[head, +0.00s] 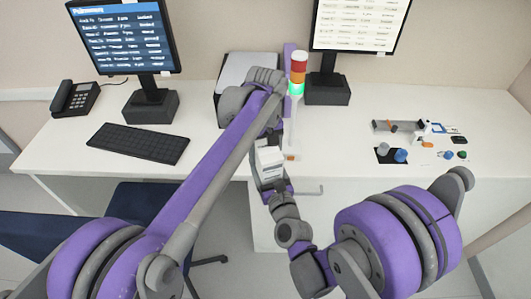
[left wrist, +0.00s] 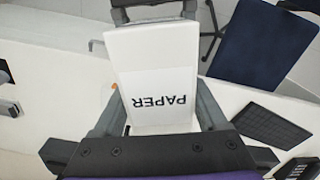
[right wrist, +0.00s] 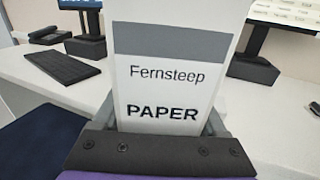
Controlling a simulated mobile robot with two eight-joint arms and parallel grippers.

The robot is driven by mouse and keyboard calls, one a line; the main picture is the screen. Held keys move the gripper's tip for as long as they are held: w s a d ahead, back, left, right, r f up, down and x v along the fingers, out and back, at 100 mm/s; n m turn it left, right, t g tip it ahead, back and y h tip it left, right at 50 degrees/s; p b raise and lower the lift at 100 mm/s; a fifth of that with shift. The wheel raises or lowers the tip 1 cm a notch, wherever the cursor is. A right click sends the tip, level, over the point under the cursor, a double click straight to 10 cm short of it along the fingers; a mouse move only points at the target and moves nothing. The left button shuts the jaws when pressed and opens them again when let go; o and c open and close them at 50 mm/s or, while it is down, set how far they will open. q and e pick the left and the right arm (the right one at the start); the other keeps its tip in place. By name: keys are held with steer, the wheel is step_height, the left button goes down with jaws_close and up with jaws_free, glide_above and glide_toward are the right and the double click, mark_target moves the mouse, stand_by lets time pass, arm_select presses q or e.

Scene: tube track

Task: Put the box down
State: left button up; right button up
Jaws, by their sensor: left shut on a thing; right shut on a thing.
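A white paper box (head: 269,158) is held between my two grippers near the front edge of the white desk (head: 215,130). The left wrist view shows its face with PAPER upside down (left wrist: 155,70), and the right wrist view shows a face with a grey band, Fernsteep and PAPER (right wrist: 165,75). My left gripper (left wrist: 157,108) is shut on one end, with a finger on each side. My right gripper (right wrist: 162,112) is shut on the other end. Most of the box is hidden in the head view, and I cannot tell whether its underside touches anything.
A signal tower (head: 296,85) with a green light stands close behind the box. A keyboard (head: 138,143), phone (head: 75,98) and monitor (head: 125,40) are left. Small parts and a track fixture (head: 400,127) are right. A blue chair (head: 145,200) is in front. Desk between the box and fixture looks clear.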

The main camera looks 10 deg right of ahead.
steer(key=o, duration=1.4)
